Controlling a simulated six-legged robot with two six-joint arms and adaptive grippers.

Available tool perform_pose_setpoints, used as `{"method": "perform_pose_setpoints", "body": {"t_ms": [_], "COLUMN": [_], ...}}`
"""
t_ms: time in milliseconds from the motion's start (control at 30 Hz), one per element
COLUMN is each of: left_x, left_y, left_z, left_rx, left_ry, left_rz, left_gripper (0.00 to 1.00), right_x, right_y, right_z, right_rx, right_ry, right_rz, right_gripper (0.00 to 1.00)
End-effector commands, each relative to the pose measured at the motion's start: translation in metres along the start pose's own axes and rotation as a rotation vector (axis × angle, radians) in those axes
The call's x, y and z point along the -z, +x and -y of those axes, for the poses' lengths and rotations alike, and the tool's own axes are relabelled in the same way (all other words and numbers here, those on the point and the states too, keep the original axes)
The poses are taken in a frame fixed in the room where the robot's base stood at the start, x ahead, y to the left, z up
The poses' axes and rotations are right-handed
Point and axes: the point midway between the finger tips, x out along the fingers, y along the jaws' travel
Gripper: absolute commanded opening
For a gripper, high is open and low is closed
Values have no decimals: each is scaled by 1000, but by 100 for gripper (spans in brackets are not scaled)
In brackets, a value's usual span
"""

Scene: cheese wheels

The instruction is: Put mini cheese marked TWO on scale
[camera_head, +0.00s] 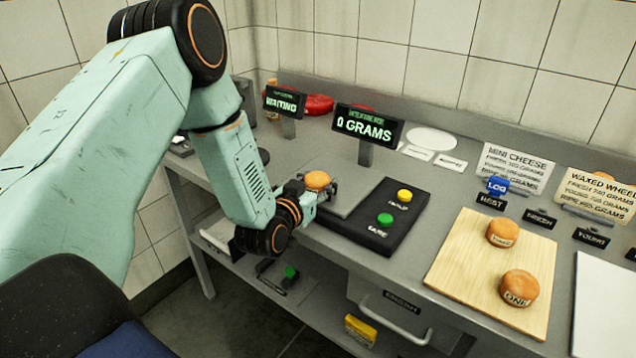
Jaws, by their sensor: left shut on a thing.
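My left gripper (322,189) is shut on a small orange mini cheese (318,180). Its label cannot be read from here. The gripper is at the left part of the scale's grey plate (350,196); I cannot tell whether the cheese touches the plate. The scale's display (367,127) reads 0 GRAMS. Two other mini cheeses sit on the wooden board at the right: one marked ONE (519,286) in front, and one (503,232) behind it whose label is too small to read surely. My right gripper is not in view.
The wooden board (462,276) lies right of the scale's black panel with a yellow button (404,195) and a green button (385,219). A second display (284,102) reads WAITING. A drawer handle (395,325) juts out below.

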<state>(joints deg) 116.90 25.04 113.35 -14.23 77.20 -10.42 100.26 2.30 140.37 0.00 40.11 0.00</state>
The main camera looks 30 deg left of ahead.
Motion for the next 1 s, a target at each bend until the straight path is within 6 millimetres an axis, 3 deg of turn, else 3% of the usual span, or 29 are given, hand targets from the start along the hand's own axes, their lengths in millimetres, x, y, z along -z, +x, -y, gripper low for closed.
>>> {"method": "perform_pose_setpoints", "body": {"t_ms": [300,700,1000], "left_x": [-1,5,4], "left_y": [0,-1,-55], "left_z": [0,0,0], "left_rx": [0,0,2], "left_ry": [1,0,-5], "left_rz": [0,-1,3], "left_gripper": [77,77,77], "right_x": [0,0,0], "right_y": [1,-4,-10], "right_z": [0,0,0], "right_rx": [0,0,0], "right_ry": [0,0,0], "right_rz": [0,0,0], "right_gripper": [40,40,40]}}
